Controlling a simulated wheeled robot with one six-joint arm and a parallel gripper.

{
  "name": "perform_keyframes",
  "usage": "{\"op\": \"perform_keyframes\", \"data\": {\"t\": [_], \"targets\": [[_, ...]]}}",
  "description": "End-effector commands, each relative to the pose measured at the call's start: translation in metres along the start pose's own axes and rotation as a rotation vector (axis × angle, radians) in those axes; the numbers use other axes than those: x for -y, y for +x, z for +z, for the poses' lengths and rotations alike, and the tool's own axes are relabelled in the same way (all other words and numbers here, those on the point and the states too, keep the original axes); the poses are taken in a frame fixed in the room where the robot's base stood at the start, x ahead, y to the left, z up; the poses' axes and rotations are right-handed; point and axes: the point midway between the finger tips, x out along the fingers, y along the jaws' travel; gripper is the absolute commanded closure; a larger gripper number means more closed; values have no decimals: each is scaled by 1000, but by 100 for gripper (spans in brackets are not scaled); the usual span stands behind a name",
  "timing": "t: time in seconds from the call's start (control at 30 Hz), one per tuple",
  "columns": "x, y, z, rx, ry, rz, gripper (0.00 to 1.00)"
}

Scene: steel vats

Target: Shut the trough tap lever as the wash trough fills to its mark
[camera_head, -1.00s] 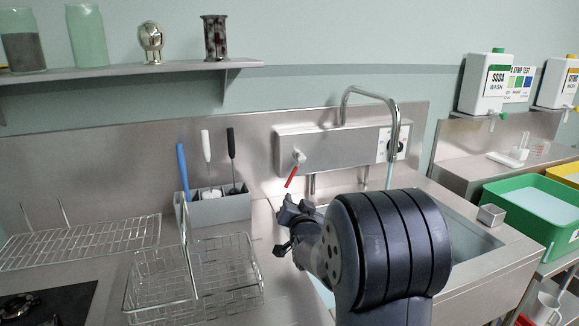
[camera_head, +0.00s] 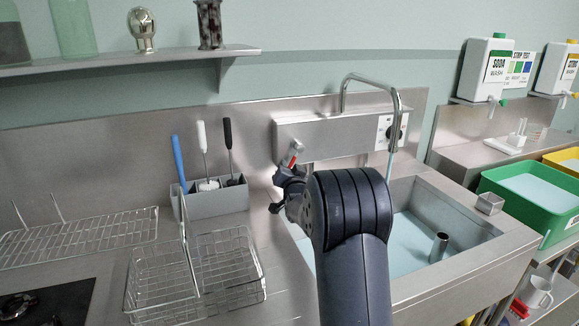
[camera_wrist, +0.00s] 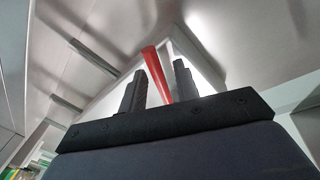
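The red tap lever (camera_head: 292,158) hangs slanting down and left below the white tap body on the steel housing. My gripper (camera_head: 281,188) is at the lever and hides its lower end. In the wrist view the red lever (camera_wrist: 157,73) stands between the two dark fingers of my gripper (camera_wrist: 158,85), which are apart with gaps showing; contact cannot be told. A pale stream (camera_head: 390,164) runs from the curved spout (camera_head: 394,110). The steel wash trough (camera_head: 462,258) holds pale blue water (camera_head: 405,250). A metal tube (camera_head: 438,247) stands out of the water. I cannot make out a fill mark.
A wire basket (camera_head: 160,285), a drying rack (camera_head: 80,240) and a grey brush holder (camera_head: 215,202) stand left of my arm. A small metal block (camera_head: 489,204) sits on the trough's right rim. A green tub (camera_head: 545,220) is farther right.

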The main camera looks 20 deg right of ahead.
Motion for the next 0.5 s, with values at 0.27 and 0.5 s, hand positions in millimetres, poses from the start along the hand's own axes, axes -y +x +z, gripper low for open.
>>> {"op": "perform_keyframes", "data": {"t": [0.27, 0.5], "targets": [[0, 8, 0, 0, 0, 0, 70], [0, 8, 0, 0, 0, 0, 76]]}}
